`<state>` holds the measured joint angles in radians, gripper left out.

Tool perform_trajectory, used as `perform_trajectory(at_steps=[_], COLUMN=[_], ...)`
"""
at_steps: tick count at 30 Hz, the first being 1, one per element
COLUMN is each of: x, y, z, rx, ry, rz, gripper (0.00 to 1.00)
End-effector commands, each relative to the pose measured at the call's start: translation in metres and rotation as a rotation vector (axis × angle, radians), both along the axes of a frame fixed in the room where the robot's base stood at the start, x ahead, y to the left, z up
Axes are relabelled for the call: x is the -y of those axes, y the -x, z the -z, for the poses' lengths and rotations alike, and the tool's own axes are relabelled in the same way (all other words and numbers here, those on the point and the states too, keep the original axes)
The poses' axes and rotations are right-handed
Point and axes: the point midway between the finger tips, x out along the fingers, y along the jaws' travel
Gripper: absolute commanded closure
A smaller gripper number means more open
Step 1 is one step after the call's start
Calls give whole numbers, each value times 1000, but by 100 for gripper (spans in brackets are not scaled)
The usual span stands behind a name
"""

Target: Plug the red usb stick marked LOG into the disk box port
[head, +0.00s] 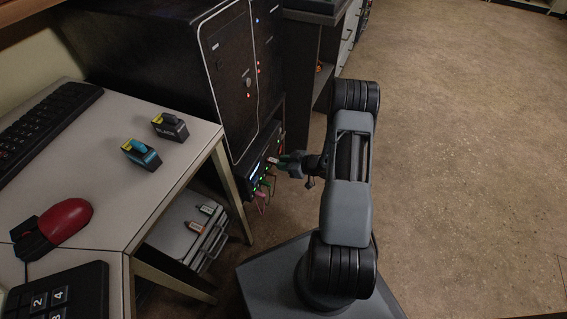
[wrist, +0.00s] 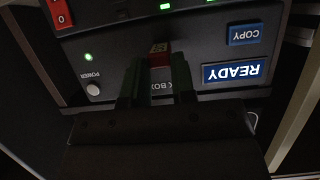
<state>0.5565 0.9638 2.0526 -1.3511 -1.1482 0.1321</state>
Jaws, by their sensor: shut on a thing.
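The disk box (head: 262,172) is a dark unit with green lights, low beside the black cabinet in the head view. My gripper (wrist: 156,85) is shut on the red usb stick (wrist: 160,59), at the box front. The stick's far end has a yellowish part; its marking is not readable. The port is hidden, and I cannot tell whether the stick is in it. In the head view my gripper (head: 284,161) is beside the box.
A black cabinet (head: 235,75) stands above and behind the box. A light case (head: 183,240) sits under the desk. The floor (head: 450,130) at right is clear.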

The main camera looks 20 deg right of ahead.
Motion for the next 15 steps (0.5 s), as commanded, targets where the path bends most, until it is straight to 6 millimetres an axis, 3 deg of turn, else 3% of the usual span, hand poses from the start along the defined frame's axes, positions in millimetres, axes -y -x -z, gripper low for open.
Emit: perform_trajectory(at_steps=[15], x=[-4], y=[-3], z=[0], rx=[1], ry=[0], rz=[-3], gripper=[98])
